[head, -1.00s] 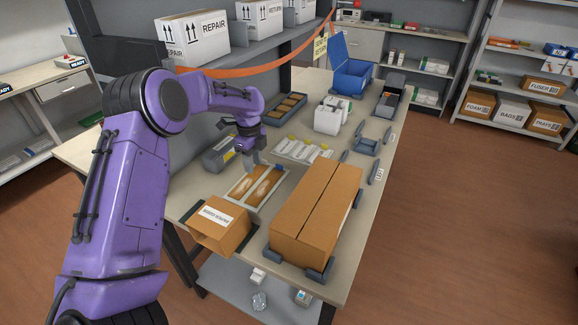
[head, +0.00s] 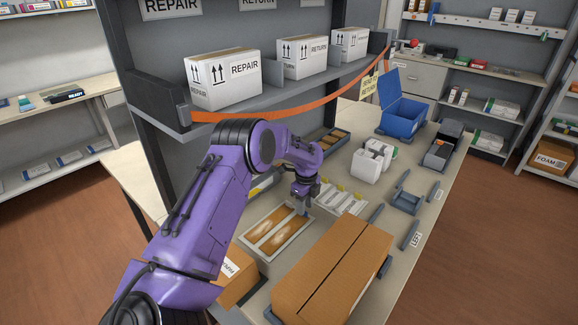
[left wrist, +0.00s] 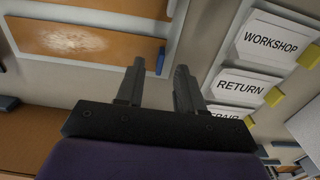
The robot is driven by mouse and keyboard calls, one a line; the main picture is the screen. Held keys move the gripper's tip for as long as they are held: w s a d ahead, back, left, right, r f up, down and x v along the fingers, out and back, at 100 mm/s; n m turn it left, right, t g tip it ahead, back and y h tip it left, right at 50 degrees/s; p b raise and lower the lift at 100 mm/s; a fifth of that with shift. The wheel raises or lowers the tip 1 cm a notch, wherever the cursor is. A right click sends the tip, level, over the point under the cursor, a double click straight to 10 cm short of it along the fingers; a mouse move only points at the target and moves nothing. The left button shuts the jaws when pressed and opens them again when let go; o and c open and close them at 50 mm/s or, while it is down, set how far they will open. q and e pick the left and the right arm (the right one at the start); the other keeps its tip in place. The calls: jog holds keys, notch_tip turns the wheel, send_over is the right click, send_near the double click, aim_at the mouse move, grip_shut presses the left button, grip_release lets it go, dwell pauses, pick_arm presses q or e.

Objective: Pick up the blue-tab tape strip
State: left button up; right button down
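The blue-tab tape strip (left wrist: 90,42) is a flat orange-brown strip with a pale patch. Its small blue tab (left wrist: 160,60) is at its right end in the left wrist view. It lies in a light tray (head: 244,243) beside a second brown strip (left wrist: 130,6); it seems to be the right-hand strip (head: 283,238) in the head view. My left gripper (head: 303,209) is over the tray's far end. In the left wrist view its two fingers (left wrist: 158,80) are apart with nothing between them, just short of the blue tab. My right gripper is not in view.
Label cards with yellow tabs (left wrist: 258,40) lie close to the right of my left gripper. A shelf with white boxes (head: 222,78) overhangs the left side.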

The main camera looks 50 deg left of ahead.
pick_arm(q)
notch_tip(320, 180, down, 2)
jog(key=shift+f, duration=0.25)
grip_shut()
jog(key=shift+r, duration=0.1)
